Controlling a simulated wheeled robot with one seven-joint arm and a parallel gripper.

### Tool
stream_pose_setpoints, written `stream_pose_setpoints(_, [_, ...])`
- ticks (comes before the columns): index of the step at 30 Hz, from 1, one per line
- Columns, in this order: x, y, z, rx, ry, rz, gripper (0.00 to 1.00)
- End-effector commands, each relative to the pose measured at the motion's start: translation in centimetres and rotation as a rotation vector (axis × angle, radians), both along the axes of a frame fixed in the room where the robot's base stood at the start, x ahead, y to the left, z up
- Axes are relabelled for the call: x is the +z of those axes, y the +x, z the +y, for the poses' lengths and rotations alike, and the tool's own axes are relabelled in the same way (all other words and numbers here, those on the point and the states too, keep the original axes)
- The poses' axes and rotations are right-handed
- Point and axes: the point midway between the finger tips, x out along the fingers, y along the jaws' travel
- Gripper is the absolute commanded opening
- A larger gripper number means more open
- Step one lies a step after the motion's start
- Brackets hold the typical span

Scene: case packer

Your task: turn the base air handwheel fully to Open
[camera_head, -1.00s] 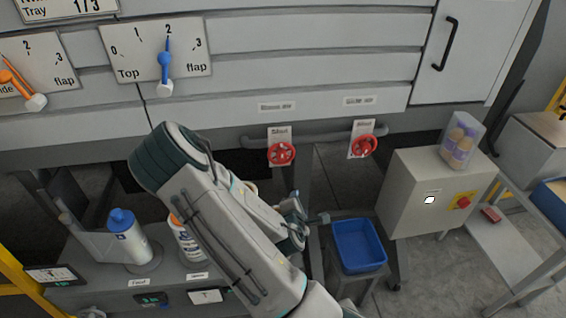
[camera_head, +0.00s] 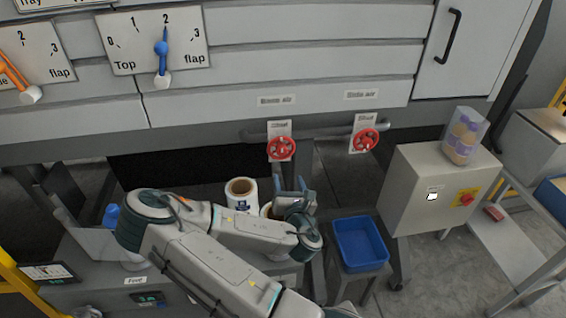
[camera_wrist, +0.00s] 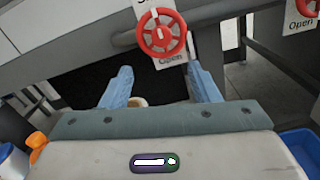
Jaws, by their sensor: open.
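Two red handwheels sit on a grey pipe under the machine's front. The left handwheel (camera_head: 281,148) is under a blurred label (camera_head: 276,99) that seems to read "Base air"; the other handwheel (camera_head: 366,139) is to its right. In the wrist view the nearer handwheel (camera_wrist: 162,45) is at top centre, before a white card (camera_wrist: 172,62) reading "Open" at its bottom. A white mark shows on the wheel, above its hub. My gripper (camera_head: 290,184) is open, below the left handwheel and apart from it. In the wrist view its blue fingers (camera_wrist: 160,72) point towards the wheel's underside, with nothing between them.
A blue bin (camera_head: 360,262) stands to the right of my gripper. A grey control box (camera_head: 420,215) with a red knob is farther right. A white roll (camera_head: 241,205) stands left of my gripper. The pipe (camera_head: 322,136) runs behind the handwheels.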

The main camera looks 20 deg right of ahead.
Motion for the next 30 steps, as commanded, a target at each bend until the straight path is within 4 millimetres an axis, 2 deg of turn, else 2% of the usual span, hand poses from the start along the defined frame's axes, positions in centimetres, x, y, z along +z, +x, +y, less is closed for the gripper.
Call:
stream_pose_setpoints(1, [-0.6, 0.3, 0.0, 0.0, 0.0, -0.003, 0.55])
stream_pose_setpoints(28, [-0.5, 3.7, -1.2, -0.002, 0.002, -0.002, 0.55])
stream_pose_setpoints(30, [0.2, 5.2, -1.7, -0.004, -0.001, 0.001, 0.55])
